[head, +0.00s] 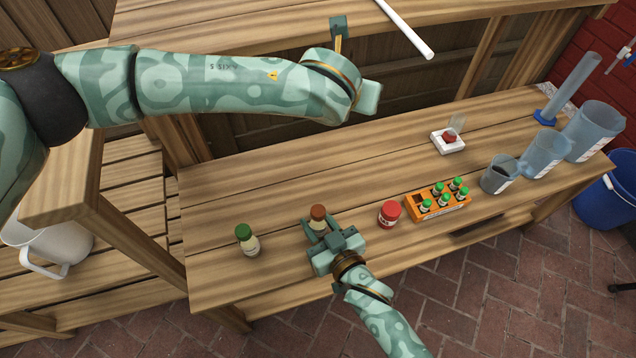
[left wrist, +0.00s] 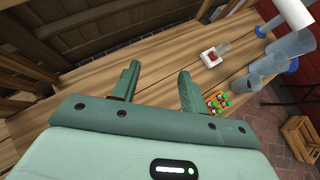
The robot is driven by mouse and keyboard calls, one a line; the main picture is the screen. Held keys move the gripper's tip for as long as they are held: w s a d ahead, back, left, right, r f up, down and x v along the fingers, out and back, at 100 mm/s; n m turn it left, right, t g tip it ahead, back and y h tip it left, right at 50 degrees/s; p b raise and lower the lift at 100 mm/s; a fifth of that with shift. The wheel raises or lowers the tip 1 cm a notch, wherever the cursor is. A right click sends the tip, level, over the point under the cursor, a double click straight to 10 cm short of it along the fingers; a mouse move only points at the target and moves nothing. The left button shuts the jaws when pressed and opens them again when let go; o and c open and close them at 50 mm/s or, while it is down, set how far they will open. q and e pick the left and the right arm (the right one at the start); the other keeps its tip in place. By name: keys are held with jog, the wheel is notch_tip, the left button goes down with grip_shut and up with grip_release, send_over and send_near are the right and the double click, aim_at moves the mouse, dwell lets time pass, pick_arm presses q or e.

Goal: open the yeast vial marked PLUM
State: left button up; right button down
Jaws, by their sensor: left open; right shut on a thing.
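An orange rack (head: 440,207) on the bench holds several small green-capped vials (head: 462,194); its rear left slot looks empty. The rack also shows small in the left wrist view (left wrist: 217,103). No label is readable, so I cannot tell which vial says PLUM. My right gripper (head: 322,230) is shut on a small brown-capped bottle (head: 318,212) near the bench's front edge; the jaws hide its lower part. My left gripper (head: 339,30) is high above the back of the bench. In the left wrist view its two fingers (left wrist: 159,80) are apart with nothing between them.
A white tray (head: 448,141) sits farther back. Measuring jugs (head: 545,153) and a tall cylinder (head: 572,88) crowd the right end. The bench's left middle is clear.

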pick_arm(q)
jog(key=s+d+r+m+h, duration=0.2)
jog(key=d+r+m+h, duration=0.5)
jog(key=d+m+h, duration=0.15)
jog(key=s+d+m+g+h, duration=0.2)
jog(key=s+d+m+g, duration=0.2)
jog(key=s+m+g, duration=0.65)
jog(key=m+t+y, duration=0.1)
jog(key=m+y, duration=1.3)
jog(key=m, duration=0.4)
send_over(318, 210)
notch_tip(318, 210, down, 16)
jog(key=shift+r, duration=0.1)
notch_tip(318, 210, down, 8)
jog(key=shift+r, duration=0.1)
